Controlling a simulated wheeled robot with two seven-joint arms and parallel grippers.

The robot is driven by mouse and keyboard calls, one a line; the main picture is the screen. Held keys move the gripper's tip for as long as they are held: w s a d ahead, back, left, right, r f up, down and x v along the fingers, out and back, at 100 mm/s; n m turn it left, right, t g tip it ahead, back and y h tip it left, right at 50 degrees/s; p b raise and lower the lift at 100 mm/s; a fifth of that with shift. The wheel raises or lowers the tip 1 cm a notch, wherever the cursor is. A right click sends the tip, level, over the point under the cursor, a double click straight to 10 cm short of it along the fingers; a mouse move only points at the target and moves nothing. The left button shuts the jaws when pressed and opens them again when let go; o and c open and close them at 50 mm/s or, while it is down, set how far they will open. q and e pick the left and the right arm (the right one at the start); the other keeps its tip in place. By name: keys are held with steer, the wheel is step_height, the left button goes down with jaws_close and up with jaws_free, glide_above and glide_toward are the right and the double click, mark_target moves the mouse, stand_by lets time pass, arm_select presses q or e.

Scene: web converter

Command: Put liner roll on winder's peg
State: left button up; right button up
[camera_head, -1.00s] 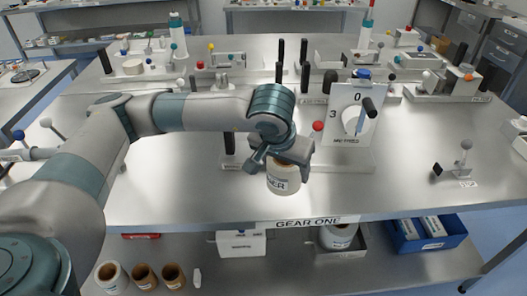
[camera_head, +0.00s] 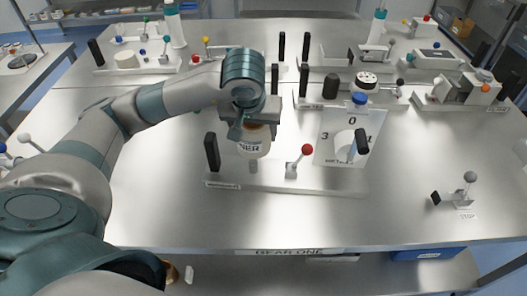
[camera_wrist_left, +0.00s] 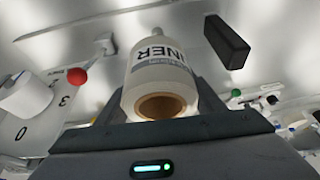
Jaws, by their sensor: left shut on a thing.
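My left gripper (camera_head: 255,122) is shut on the liner roll (camera_head: 252,148), a white roll with dark lettering, partly hidden by the gripper. In the left wrist view the roll (camera_wrist_left: 161,68) sits between the two fingers, its brown core (camera_wrist_left: 160,106) facing the camera. A short grey peg (camera_head: 253,166) stands on the winder's base plate (camera_head: 225,183), just under the roll in the head view; I cannot tell whether they touch. A grey tip (camera_wrist_left: 158,31) shows past the roll's far end in the wrist view. My right gripper is not in view.
A black post (camera_head: 212,152) stands left of the peg. A red-knobbed lever (camera_head: 306,150) and a dial panel (camera_head: 344,140) stand to the right. Several other stations fill the back of the table. The front strip and the right side are mostly clear.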

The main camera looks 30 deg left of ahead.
arm_select(q)
steer(key=shift+s+a+r, duration=0.15)
steer(key=shift+a+r, duration=0.1)
step_height(320, 180, down, 5)
steer(key=shift+f+p, duration=0.1)
steer(key=shift+p, duration=0.6)
steer(key=shift+f, duration=0.35)
